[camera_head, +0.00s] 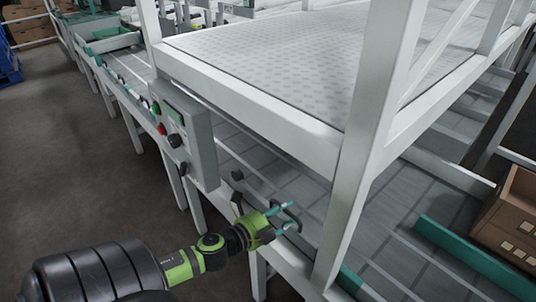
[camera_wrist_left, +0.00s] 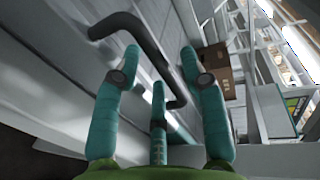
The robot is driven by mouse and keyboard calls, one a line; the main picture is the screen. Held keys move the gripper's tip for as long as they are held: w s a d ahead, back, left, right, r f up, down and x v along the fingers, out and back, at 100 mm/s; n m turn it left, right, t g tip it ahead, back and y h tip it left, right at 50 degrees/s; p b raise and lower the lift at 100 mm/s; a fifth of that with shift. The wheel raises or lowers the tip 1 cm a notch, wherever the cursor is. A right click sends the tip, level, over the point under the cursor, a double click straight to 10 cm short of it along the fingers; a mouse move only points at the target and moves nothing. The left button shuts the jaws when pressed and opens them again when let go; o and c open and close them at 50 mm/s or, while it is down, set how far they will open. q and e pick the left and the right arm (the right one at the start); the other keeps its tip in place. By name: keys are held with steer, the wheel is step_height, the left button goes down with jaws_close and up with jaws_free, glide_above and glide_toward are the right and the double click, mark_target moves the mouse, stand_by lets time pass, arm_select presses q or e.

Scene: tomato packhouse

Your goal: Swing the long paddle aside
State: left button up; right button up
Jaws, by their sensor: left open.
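My left gripper (camera_head: 283,216) is open, with teal fingers, beside the conveyor's near rail in the head view. In the left wrist view its fingers (camera_wrist_left: 160,62) are spread around a dark bent rod (camera_wrist_left: 153,58), which runs from the upper left down between them; they do not grip it. A long teal bar (camera_head: 475,260), which looks like the long paddle, lies slantwise on the belt at the lower right in the head view, well apart from the gripper. Whether the bent rod joins it cannot be seen. My right gripper is not in view.
A white frame post (camera_head: 350,190) stands just right of the gripper, under a raised perforated deck (camera_head: 290,60). A grey control box (camera_head: 185,135) with knobs hangs on the left. A brown carton (camera_head: 512,225) sits at the right. The floor on the left is clear.

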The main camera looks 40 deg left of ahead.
arm_select(q)
steer(key=v, duration=1.1)
steer(key=shift+s, duration=0.2)
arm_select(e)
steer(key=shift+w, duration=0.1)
arm_select(q)
steer(key=shift+r, duration=0.1)
